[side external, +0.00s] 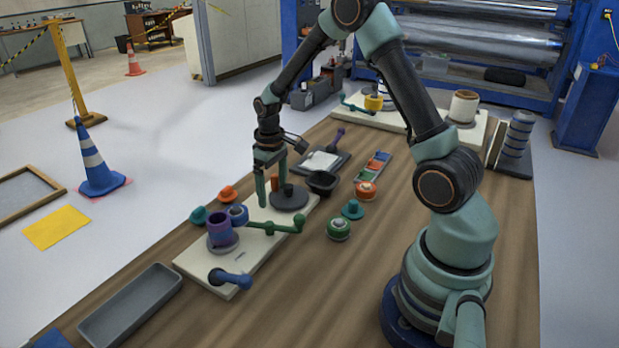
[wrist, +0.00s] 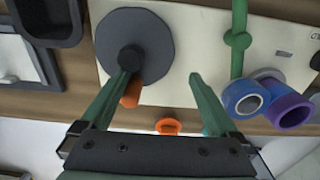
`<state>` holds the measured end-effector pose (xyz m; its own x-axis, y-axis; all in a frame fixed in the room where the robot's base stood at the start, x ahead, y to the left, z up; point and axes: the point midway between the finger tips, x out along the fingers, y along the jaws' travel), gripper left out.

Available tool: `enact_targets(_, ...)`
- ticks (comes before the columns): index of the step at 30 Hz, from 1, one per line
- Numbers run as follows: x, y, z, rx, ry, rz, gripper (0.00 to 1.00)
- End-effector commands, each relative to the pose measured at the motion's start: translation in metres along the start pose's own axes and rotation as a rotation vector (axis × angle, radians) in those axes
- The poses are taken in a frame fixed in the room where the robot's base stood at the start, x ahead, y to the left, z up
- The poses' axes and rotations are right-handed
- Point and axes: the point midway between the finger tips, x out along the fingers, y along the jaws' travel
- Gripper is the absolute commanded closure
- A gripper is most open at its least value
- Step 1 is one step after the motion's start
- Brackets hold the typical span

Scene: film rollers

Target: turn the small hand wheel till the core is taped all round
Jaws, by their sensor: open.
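The small hand wheel (side external: 289,199) is a dark grey disc with a black hub and an orange knob at its rim, on a cream board. In the wrist view the wheel (wrist: 152,30) is at upper left, and the orange knob (wrist: 132,94) is partly hidden by the left finger. My gripper (side external: 271,192) is open, fingers down at the wheel; in the wrist view its fingertips (wrist: 159,77) are wide apart with the knob beside the left one. I cannot tell if they touch. The purple core (side external: 220,232) stands beside a blue roll (side external: 238,213). How much tape covers the core is unclear.
A green arm (side external: 280,227) crosses the board (side external: 190,262) near the core, and a blue handle (side external: 229,279) is at its front end. A black bowl (side external: 322,182) stands close behind the wheel. Loose coloured spools lie around. A grey tray (side external: 130,308) is at front left.

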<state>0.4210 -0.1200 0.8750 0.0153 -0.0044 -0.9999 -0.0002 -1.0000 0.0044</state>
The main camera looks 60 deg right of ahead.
Motion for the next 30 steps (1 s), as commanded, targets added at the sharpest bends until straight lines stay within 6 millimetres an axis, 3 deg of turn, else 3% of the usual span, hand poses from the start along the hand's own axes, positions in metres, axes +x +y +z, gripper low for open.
enact_targets(1, 0.004, -0.001, 0.009, 0.008, -0.028, -0.008, 0.0)
enact_targets(8, 0.001, -0.001, 0.009, 0.008, -0.028, -0.008, 0.0)
enact_targets(30, -0.054, -0.001, 0.004, 0.001, -0.015, -0.004, 0.0)
